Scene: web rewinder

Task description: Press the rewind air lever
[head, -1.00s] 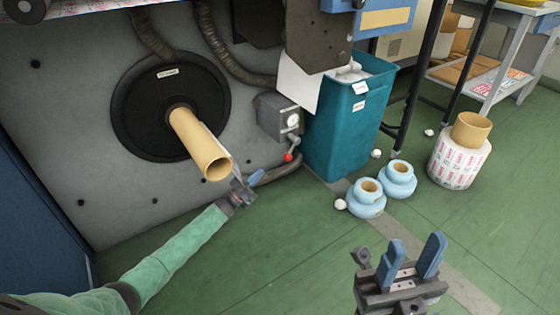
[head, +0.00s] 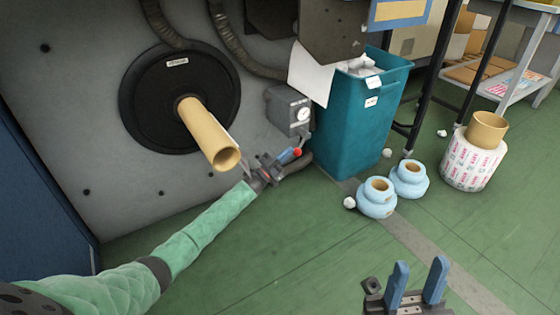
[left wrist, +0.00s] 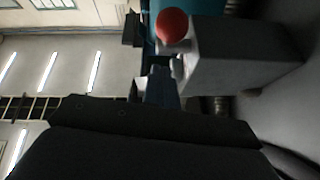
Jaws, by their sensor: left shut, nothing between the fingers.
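The rewind air lever has a red ball knob (head: 297,152) and hangs below a grey box with a round gauge (head: 290,110) on the machine's side panel. In the left wrist view the red knob (left wrist: 172,25) shows just beyond the fingertips, in front of the grey box (left wrist: 240,55). My left gripper (head: 290,156) is shut and empty, its blue fingertips right at the knob. I cannot tell whether they touch it. My right gripper (head: 418,285) is open and empty at the lower right, over the floor.
A tan cardboard core (head: 210,135) sticks out from a black disc (head: 150,110) close above my left forearm. A teal bin (head: 360,125) stands right of the lever. Light blue rolls (head: 376,198) and a printed roll (head: 473,163) stand on the green floor. A dark hose runs behind the lever.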

